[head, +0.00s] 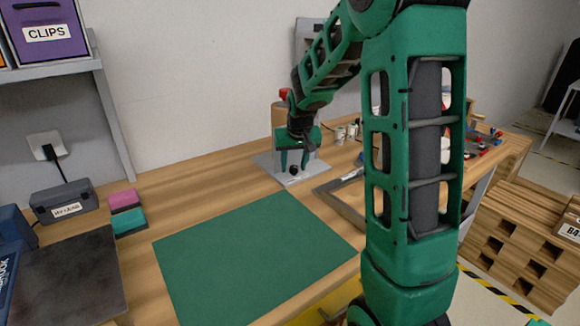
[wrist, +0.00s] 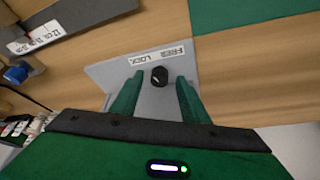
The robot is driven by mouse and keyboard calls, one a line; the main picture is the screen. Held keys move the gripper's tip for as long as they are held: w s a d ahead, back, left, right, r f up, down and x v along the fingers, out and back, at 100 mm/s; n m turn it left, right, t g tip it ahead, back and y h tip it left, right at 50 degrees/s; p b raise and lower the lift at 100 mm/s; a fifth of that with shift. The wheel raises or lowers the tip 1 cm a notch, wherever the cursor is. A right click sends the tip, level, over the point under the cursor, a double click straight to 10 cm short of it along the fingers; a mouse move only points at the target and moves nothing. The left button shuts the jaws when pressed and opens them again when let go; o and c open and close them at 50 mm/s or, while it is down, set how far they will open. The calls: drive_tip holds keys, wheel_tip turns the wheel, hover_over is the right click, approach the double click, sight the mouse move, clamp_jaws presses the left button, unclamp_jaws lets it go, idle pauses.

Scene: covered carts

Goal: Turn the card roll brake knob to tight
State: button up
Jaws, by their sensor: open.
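The brake knob (wrist: 159,76) is small, dark and faceted, with a faint light mark on its face. It sits on a light grey bracket (wrist: 104,74) beside a white label (wrist: 160,53) that seems to read FREE and LOCK, upside down in the wrist view. My gripper (wrist: 158,82) is open, with its green fingers on either side of the knob and a visible gap to each. In the head view my gripper (head: 294,161) points down at the grey stand (head: 291,179) at the back of the bench, with the knob (head: 292,169) between its fingers. I cannot tell the knob's exact setting.
A brown cylinder, likely the card roll (head: 279,115), stands behind my gripper. A grey metal frame (head: 343,206) lies to the right of the stand. A green mat (head: 250,255) lies in front. Pink and teal blocks (head: 126,209) sit at left.

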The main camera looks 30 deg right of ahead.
drive_tip(key=v, duration=1)
drive_tip(key=shift+r, duration=0.3)
drive_tip(key=shift+s, duration=0.15)
drive_tip(key=s+a+f+g, duration=0.1)
drive_tip(key=s+f, duration=0.1)
drive_tip(key=s, duration=0.9)
drive_tip(key=s+a+f+m+g+y, duration=0.1)
drive_tip(key=s+f, duration=0.1)
drive_tip(key=s, duration=0.9)
drive_tip(key=s+a+f+g+y, duration=0.1)
drive_tip(key=s+a+f+g, duration=0.1)
drive_tip(key=s, duration=0.9)
drive_tip(key=shift+a+f+m, duration=0.1)
drive_tip(key=shift+f+m, duration=0.1)
drive_tip(key=shift+m, duration=0.2)
